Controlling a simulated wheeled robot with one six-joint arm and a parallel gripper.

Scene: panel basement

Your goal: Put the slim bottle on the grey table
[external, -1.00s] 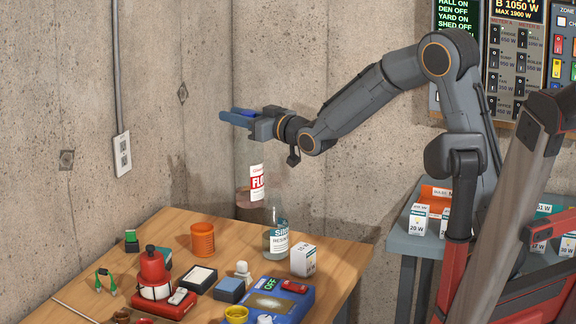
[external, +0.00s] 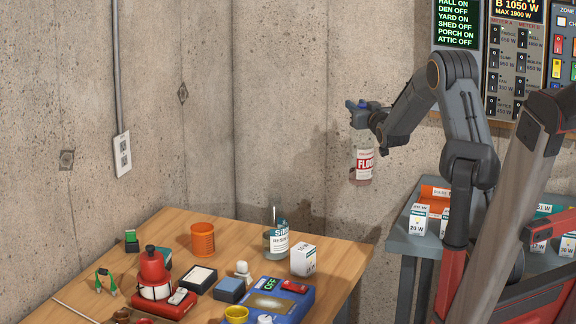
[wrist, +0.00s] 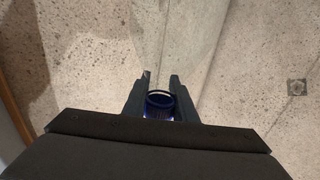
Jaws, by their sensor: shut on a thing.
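The slim bottle (external: 364,163), clear with a red and white label, hangs upright from my gripper (external: 358,106) in the external view. My gripper is shut on its blue cap, which also shows between the fingers in the wrist view (wrist: 160,103). The bottle is in the air, between the wooden table and the grey table. The grey table (external: 402,243) stands at the right, partly hidden behind my arm and base.
A switch panel (external: 506,70) hangs on the wall.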

